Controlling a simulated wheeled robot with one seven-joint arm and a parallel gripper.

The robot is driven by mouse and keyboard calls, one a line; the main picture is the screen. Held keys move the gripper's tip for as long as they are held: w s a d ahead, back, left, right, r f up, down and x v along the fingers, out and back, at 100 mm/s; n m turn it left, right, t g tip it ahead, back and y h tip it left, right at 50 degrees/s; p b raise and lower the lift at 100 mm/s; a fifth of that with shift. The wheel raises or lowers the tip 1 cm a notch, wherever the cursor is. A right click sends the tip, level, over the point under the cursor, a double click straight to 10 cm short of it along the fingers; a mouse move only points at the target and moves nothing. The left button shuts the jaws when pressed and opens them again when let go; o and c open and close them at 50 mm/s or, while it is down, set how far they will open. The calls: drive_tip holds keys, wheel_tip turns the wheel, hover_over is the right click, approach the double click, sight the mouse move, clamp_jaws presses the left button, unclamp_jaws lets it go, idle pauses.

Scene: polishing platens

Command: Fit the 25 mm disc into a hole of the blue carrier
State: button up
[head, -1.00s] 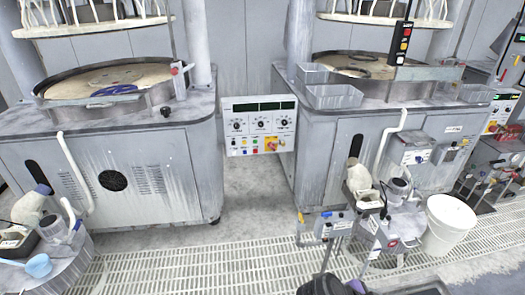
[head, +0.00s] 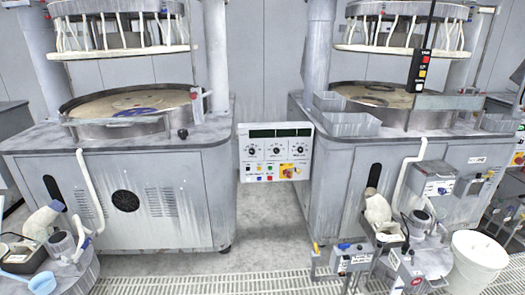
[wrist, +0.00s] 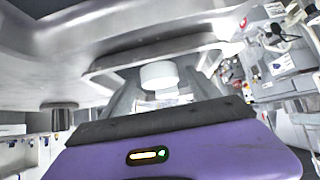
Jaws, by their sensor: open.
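The blue carrier (head: 137,113) lies on the round tan platen (head: 95,105) of the left machine, and only a thin blue part of it shows past the rim. Its holes are too small to make out. I cannot pick out the 25 mm disc in either view. My gripper (wrist: 160,95), with its purple body, shows in the wrist view with its fingers apart. A pale cylindrical shape (wrist: 158,74) shows beyond the fingers; I cannot tell what it is. My gripper is not in the head view now.
A control panel (head: 275,152) stands between the left machine (head: 150,190) and the right machine (head: 340,165). Grey trays (head: 347,125) sit on the right machine's edge. A white bucket (head: 472,265) and small equipment stand at the lower right. Floor shows between the machines.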

drive_tip(key=c, duration=1.2)
drive_tip(key=shift+r+p, duration=2.8)
drive_tip(key=shift+r, duration=0.75)
drive_tip(key=shift+c, duration=0.3)
